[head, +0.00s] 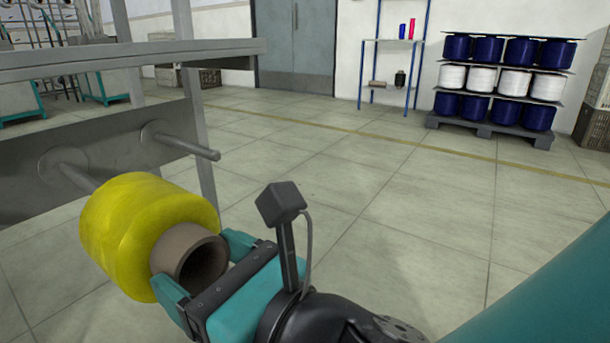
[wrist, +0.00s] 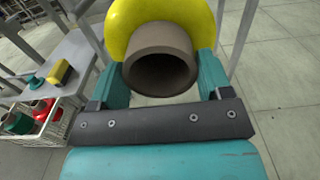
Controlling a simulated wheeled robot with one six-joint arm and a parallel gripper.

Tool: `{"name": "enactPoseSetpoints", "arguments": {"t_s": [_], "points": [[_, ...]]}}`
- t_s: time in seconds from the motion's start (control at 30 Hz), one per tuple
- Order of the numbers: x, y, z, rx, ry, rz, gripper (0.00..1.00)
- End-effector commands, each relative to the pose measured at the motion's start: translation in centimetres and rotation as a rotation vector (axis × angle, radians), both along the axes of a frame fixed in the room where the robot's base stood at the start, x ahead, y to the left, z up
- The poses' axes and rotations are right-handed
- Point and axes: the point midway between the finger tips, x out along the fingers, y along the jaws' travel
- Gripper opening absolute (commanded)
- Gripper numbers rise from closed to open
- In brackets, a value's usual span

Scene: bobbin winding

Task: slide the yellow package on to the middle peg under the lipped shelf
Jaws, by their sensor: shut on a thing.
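The yellow package (head: 125,225) is a fat yellow wound cylinder on a brown tube (head: 168,252). My gripper (head: 204,266) is shut on the tube's near end, one teal finger on each side; the wrist view shows the same grip on the tube (wrist: 160,60). Two pegs show under the lipped shelf (head: 150,57): a right one (head: 185,144), bare, and a left one (head: 77,177), whose tip is hidden behind the package. I cannot tell from these views whether that tip is inside the tube, nor which peg is the middle one.
The pegs stick out of a grey back panel (head: 110,150) below the shelf. A grey upright post (head: 200,150) stands just beyond the right peg. In the wrist view, a basket (wrist: 50,130) with red and green items lies at left. Floor to the right is clear.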

Motion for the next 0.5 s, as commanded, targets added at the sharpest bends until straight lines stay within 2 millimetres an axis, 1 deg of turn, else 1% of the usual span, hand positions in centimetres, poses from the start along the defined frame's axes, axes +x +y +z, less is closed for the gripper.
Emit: {"name": "enactPoseSetpoints", "arguments": {"t_s": [0.03,0.5], "points": [[0.2,0.4,0.4,0.002,-0.002,0.000,0.15],[1.6,3.1,0.2,-0.002,-0.001,0.006,0.15]]}}
